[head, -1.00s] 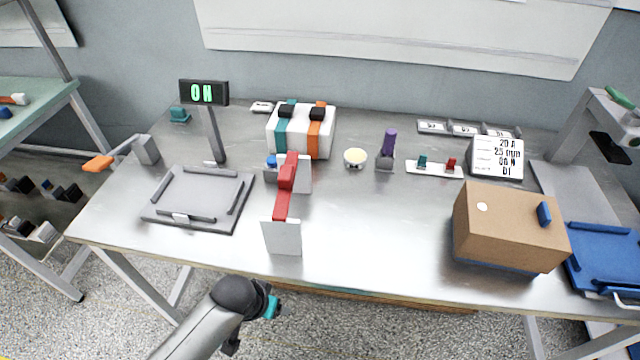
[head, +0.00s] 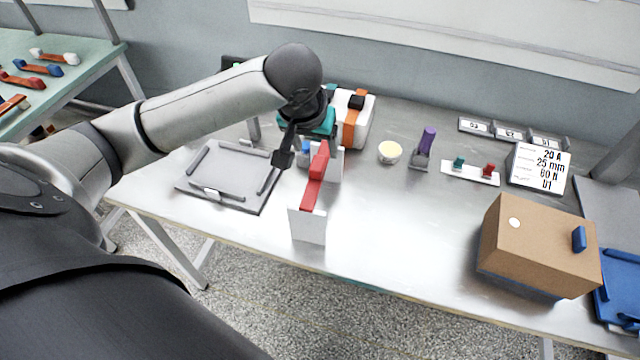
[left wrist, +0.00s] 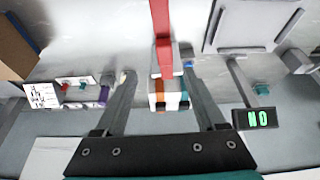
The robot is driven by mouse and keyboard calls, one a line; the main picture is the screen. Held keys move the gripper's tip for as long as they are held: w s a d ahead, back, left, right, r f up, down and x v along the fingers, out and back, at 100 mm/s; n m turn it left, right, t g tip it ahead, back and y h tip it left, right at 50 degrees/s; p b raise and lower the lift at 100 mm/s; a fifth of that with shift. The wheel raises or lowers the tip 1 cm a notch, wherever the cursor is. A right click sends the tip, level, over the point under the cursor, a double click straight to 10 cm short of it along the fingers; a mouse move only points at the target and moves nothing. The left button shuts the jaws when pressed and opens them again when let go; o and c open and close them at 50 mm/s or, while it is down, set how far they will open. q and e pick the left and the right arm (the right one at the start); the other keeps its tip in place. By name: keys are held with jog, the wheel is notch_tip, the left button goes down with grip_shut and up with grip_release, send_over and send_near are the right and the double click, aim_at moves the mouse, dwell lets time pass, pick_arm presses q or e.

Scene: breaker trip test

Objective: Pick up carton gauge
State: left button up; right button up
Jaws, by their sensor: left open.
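The carton gauge appears to be the red bar (head: 314,178) with an upright pale plate at each end, standing on the metal table. Its near plate (head: 307,225) is in clear view; its far plate is partly behind my gripper. My left gripper (head: 301,152) is open above the table, at the far end of the red bar, apart from it as far as I can tell. In the left wrist view the red bar (left wrist: 161,28) points down between the two open fingers (left wrist: 160,85), with nothing held. My right gripper is in neither view.
A striped white carton (head: 358,118) stands just behind the gauge. A grey tray fixture (head: 228,175) lies to the left. A cream round cup (head: 390,152), a purple-handled tool (head: 426,142) and a brown box (head: 540,245) stand to the right. Bare table lies between gauge and box.

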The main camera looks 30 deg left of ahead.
aim_at(318, 163)
pick_arm(q)
jog(key=x, duration=0.3)
jog(key=b+x, duration=0.1)
jog(key=x, duration=0.2)
jog(key=b+x, duration=0.1)
jog(key=x, duration=0.2)
jog(key=shift+w+a, duration=0.3)
jog(key=shift+a, duration=0.15)
jog(key=shift+s+b+x, duration=0.2)
jog(key=shift+b+x, duration=0.4)
jog(key=shift+x, duration=2.2)
jog(key=shift+c, duration=0.4)
grip_shut()
